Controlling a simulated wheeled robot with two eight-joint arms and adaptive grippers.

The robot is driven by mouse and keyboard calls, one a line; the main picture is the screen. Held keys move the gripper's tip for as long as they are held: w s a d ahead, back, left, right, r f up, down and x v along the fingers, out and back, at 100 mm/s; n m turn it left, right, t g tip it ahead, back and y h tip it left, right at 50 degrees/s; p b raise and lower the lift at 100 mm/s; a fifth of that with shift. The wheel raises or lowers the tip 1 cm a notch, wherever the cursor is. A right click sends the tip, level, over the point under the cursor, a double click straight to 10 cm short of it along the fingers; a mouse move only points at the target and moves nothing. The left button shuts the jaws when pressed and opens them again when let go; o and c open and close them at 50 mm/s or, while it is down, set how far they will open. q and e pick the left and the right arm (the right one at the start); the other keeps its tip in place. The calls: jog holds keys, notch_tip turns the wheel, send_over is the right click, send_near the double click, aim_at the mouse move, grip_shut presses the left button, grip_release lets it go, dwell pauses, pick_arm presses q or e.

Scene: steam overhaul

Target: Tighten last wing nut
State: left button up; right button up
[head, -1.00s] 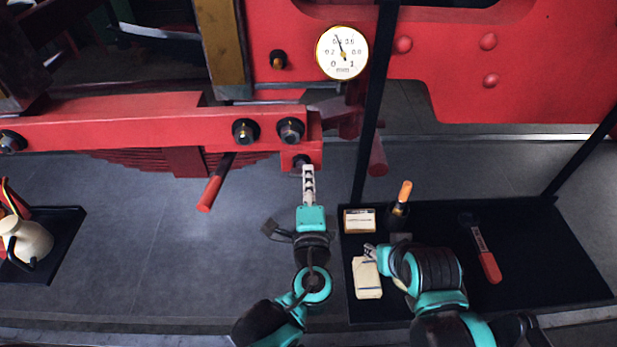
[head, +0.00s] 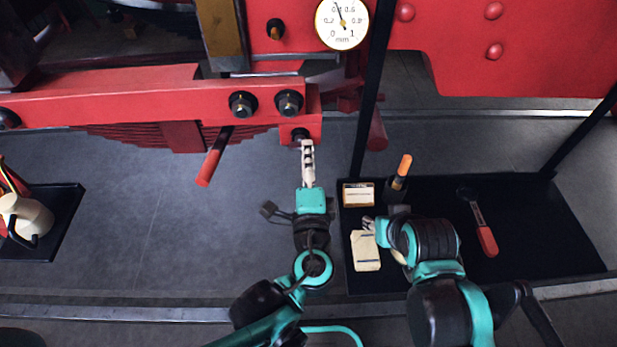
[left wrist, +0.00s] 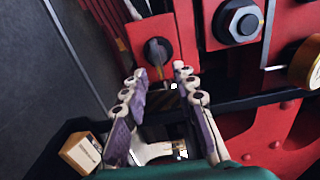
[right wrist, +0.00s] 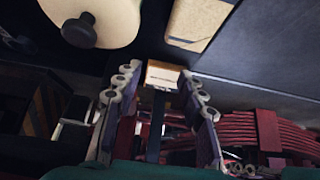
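The wing nut (left wrist: 157,50) is a dark part on a small red bracket in the left wrist view. In the head view it shows small and dark (head: 300,134) at the bracket's low end, partly covered by my fingertips. My left gripper (head: 306,143) points up at it. Its fingers (left wrist: 160,75) are open, and the wing nut shows beyond the gap between their tips. Contact cannot be told. My right gripper (head: 369,222) is over the black tray, beside a cream pad. Its fingers (right wrist: 161,78) are apart with nothing visibly held.
The black tray (head: 540,225) holds the cream pad (head: 366,252), a small box (head: 358,194), an orange-handled tool (head: 402,170) and a red-handled wrench (head: 480,226). A dial gauge (head: 342,22) and two large nuts (head: 242,104) sit above. A cream can (head: 28,217) stands far left.

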pick_arm(q)
jog(key=s, duration=1)
jog(key=shift+a, duration=0.1)
jog(key=a+f+n+g, duration=0.5)
jog(key=a+n, duration=0.4)
jog(key=a+f+n+g, duration=0.5)
jog(key=a+n, duration=0.4)
jog(key=a, duration=0.1)
jog(key=shift+a+f+g, duration=0.2)
jog(key=shift+f+g, duration=0.2)
